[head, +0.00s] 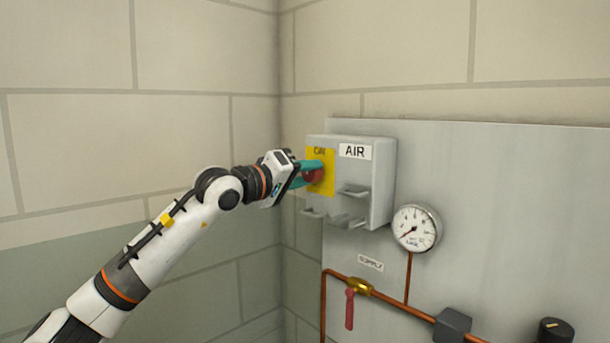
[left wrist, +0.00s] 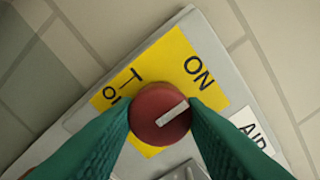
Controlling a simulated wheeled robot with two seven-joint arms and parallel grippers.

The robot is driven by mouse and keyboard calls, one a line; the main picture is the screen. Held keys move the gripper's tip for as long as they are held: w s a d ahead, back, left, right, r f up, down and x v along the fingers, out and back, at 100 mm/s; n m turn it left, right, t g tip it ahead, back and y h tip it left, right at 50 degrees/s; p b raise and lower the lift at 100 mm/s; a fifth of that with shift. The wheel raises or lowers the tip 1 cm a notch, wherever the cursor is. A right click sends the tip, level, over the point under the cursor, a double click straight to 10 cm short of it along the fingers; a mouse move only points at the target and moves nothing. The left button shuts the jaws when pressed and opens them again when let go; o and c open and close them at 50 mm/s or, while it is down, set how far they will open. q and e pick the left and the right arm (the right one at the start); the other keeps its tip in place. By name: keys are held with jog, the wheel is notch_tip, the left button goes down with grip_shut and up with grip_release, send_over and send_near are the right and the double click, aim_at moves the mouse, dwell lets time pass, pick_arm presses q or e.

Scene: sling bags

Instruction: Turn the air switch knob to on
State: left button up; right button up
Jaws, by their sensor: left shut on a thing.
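The air switch is a grey box (head: 382,185) with an AIR label (head: 355,151) and a yellow plate (head: 326,158). Its round red knob (left wrist: 155,98) has a pale bar marker; in the left wrist view the bar points right and slightly up, a little below the ON print (left wrist: 198,73). A partly hidden second print (left wrist: 112,94) is at left. My left gripper (head: 308,174) has its green fingers shut on the knob, one on each side; they hide part of it in the head view. My right gripper is not in view.
Grey ledges (head: 353,190) jut from the box front below the knob. A pressure gauge (head: 416,228), a copper pipe (head: 410,317) and a red-handled valve (head: 349,308) are on the panel (head: 500,200) at lower right. A block wall stands at left, near my arm.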

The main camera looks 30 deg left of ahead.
pick_arm(q)
jog(key=shift+f, duration=0.1)
dwell(0.4)
jog(key=o, duration=1)
jog(key=b+v, duration=0.4)
jog(key=v, duration=0.8)
jog(key=shift+b, duration=0.3)
